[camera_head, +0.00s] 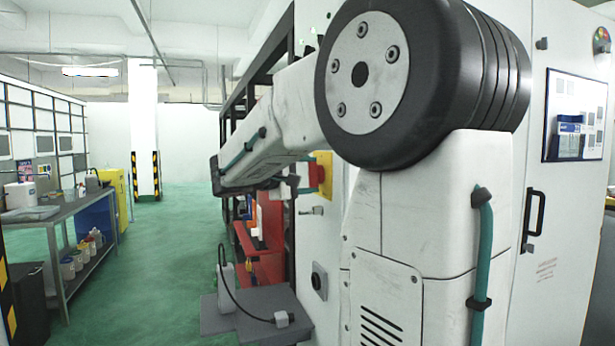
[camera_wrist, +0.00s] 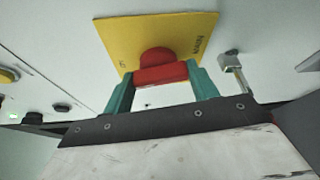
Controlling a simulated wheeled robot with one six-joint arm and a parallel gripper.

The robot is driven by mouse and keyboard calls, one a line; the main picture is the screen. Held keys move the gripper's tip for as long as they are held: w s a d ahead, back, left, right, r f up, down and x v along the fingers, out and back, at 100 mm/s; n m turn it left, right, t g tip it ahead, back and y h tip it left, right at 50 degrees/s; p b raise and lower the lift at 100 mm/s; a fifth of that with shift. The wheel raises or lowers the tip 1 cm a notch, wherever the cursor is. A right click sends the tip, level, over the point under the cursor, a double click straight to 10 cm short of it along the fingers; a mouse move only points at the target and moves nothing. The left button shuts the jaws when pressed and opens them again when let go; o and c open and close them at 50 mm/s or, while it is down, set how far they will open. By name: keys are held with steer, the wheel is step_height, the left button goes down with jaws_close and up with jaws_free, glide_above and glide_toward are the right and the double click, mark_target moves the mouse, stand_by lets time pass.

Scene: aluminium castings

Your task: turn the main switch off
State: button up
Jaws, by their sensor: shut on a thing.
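The main switch is a red rotary handle (camera_wrist: 160,74) on a yellow plate (camera_wrist: 113,33) fixed to a white cabinet. My gripper (camera_wrist: 161,80) has its two green fingers on either side of the red handle, shut on it. In the wrist view the handle bar lies roughly across between the fingers, slightly tilted. In the head view the yellow plate (camera_head: 325,172) and part of the red handle (camera_head: 314,175) show at the cabinet side, beyond my arm. My gripper (camera_head: 291,184) is partly hidden there, reaching toward the handle.
A metal latch (camera_wrist: 232,62) sits right of the plate, close to one finger. In the head view, a grey ledge (camera_head: 250,312) juts out below. Green floor (camera_head: 170,250) is open at left.

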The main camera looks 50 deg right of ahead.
steer(key=n+y, duration=0.1)
steer(key=n, duration=0.2)
steer(key=shift+r+n+g+y, duration=0.1)
steer(key=shift+n+g+y, duration=0.3)
steer(key=shift+w+r+n+g+y, duration=0.1)
steer(key=shift+n+g+y, duration=0.3)
steer(key=shift+n, duration=0.5)
steer(key=shift+w+n+g+y, duration=0.1)
steer(key=shift+n+g+y, duration=0.25)
steer(key=shift+n, duration=0.55)
steer(key=o, duration=1)
steer(key=v, duration=0.7)
steer(key=shift+a+r, duration=0.2)
steer(key=shift+a, duration=0.05)
